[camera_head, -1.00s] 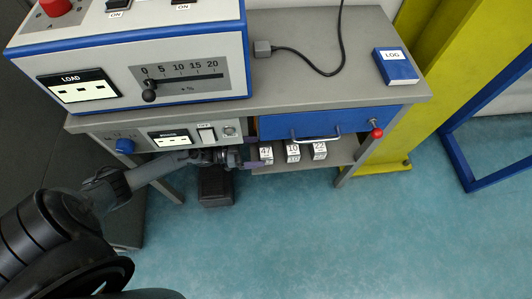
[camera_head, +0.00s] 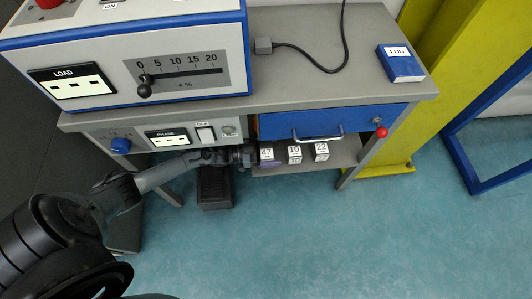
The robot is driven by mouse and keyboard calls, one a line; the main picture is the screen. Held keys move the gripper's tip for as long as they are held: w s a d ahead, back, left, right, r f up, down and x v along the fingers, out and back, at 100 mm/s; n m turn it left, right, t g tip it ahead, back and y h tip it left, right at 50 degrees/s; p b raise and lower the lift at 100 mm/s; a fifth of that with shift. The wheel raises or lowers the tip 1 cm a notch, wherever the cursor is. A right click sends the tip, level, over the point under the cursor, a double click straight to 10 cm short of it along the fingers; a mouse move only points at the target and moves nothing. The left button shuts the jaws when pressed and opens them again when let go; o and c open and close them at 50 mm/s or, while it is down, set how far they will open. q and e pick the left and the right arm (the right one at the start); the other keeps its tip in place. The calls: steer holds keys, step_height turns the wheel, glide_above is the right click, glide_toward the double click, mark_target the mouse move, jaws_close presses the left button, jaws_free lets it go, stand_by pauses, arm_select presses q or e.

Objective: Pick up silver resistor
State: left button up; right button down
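Several small pale blocks stand in a row on the shelf under the blue drawer. They are marked 47 (camera_head: 267,154), 10 (camera_head: 295,154) and 22 (camera_head: 321,151). Which one is the silver resistor, I cannot tell from their look. My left gripper (camera_head: 262,160) reaches in from the left under the desk, its fingers at the block marked 47. A purplish finger shows low beside that block; the other finger is hard to make out, so I cannot tell whether they grip it. My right gripper is not in view.
The desk top (camera_head: 310,80) overhangs the shelf. A blue drawer (camera_head: 320,122) with a metal handle is just above the blocks, a red knob (camera_head: 381,132) to its right. A control panel (camera_head: 165,136) is above my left arm. A dark box (camera_head: 215,187) stands below the gripper.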

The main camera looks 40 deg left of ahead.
arm_select(q)
steer(key=c, duration=0.6)
steer(key=shift+r, duration=0.25)
